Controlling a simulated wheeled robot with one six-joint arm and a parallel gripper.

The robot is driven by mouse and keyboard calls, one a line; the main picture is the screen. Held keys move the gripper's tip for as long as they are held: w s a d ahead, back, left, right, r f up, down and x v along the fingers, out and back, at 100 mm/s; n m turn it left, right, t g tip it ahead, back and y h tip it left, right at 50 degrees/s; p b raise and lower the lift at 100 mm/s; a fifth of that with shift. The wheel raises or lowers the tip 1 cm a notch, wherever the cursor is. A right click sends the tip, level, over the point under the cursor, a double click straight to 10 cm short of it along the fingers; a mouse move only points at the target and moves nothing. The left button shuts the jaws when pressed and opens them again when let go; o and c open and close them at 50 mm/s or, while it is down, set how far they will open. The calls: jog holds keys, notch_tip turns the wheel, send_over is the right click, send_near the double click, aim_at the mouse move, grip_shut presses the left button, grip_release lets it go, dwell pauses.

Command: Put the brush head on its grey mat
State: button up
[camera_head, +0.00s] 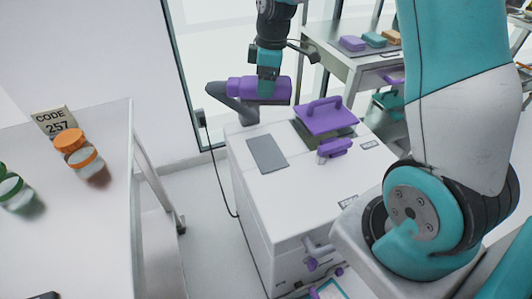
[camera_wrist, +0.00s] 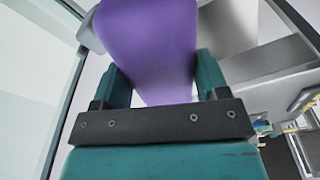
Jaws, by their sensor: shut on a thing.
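My gripper (camera_head: 268,88) is shut on a purple cylindrical body with a grey angled end, which I take to be the brush head (camera_head: 238,86). It is held up near the far left corner of the white cabinet top. In the wrist view its purple body (camera_wrist: 150,42) sits between the two teal fingers. The flat grey mat (camera_head: 267,153) lies on the cabinet's left side, bare. In the head view it is below the held thing. I cannot tell the exact height of the held thing above the cabinet.
The white cabinet (camera_head: 290,205) also bears a purple handled lid-like piece (camera_head: 325,118) and a smaller purple part (camera_head: 334,148) right of the mat. A white table (camera_head: 85,220) with orange-lidded jars (camera_head: 70,141) stands left. A bench (camera_head: 350,68) is behind right.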

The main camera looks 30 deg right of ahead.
notch_tip(320, 180, down, 19)
jog(key=shift+p, duration=0.5)
jog(key=shift+f, duration=0.15)
jog(key=o, duration=1)
